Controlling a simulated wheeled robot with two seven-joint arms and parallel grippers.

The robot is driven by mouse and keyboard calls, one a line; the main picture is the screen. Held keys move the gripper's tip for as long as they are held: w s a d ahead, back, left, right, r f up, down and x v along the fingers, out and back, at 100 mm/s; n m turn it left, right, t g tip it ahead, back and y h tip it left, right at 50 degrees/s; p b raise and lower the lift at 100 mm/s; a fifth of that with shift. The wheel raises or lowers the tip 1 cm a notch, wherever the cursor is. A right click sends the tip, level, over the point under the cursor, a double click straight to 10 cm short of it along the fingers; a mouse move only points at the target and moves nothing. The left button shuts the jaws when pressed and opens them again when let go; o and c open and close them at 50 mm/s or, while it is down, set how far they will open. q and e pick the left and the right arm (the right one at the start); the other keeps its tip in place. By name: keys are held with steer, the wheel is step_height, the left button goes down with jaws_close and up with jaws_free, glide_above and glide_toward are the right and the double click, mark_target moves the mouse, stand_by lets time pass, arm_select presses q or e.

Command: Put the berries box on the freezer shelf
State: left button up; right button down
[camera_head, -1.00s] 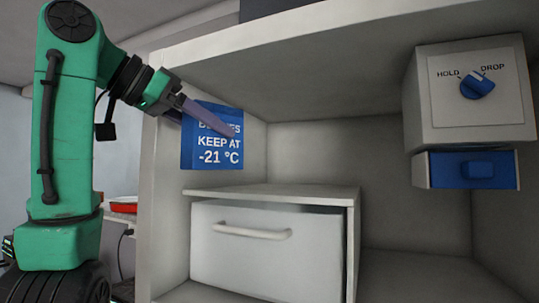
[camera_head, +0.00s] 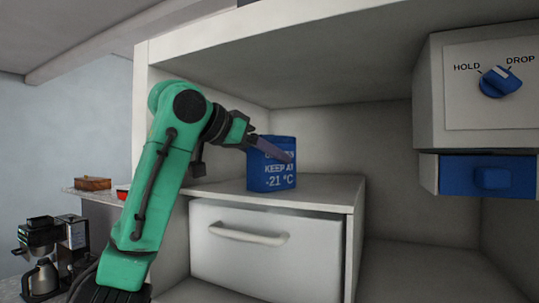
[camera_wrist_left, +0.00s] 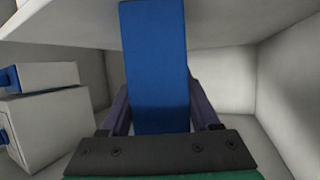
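The blue berries box (camera_head: 270,182) stands upright with its "KEEP AT -21 °C" text facing the head camera. Its base is at the white shelf (camera_head: 330,188) above the drawer; I cannot tell whether it touches or is just above it. My left gripper (camera_head: 276,151) reaches in from the left, with a purple finger across the upper front of the box. In the left wrist view the box (camera_wrist_left: 156,60) is between both purple fingers, and the gripper is shut on it. My right gripper is not in view.
A white drawer (camera_head: 265,250) with a handle is below the shelf. At the right hangs a box with a blue HOLD/DROP knob (camera_head: 498,82) and a blue drawer (camera_head: 488,176). A coffee maker (camera_head: 50,252) stands at the left. The shelf is bare right of the berries box.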

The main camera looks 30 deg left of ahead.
arm_select(q)
steer(key=o, duration=0.4)
steer(key=shift+s, duration=0.1)
steer(key=shift+s+r, duration=0.15)
steer(key=shift+s, duration=0.1)
steer(key=shift+a+r, duration=0.1)
steer(key=shift+s+a, duration=0.1)
steer(key=shift+s, duration=0.1)
steer(key=b+v, duration=0.2)
steer(key=v, duration=0.9)
steer(key=shift+s+r+b, duration=0.1)
steer(key=shift+s+b, duration=0.15)
steer(key=shift+b, duration=0.1)
steer(key=shift+w, duration=0.1)
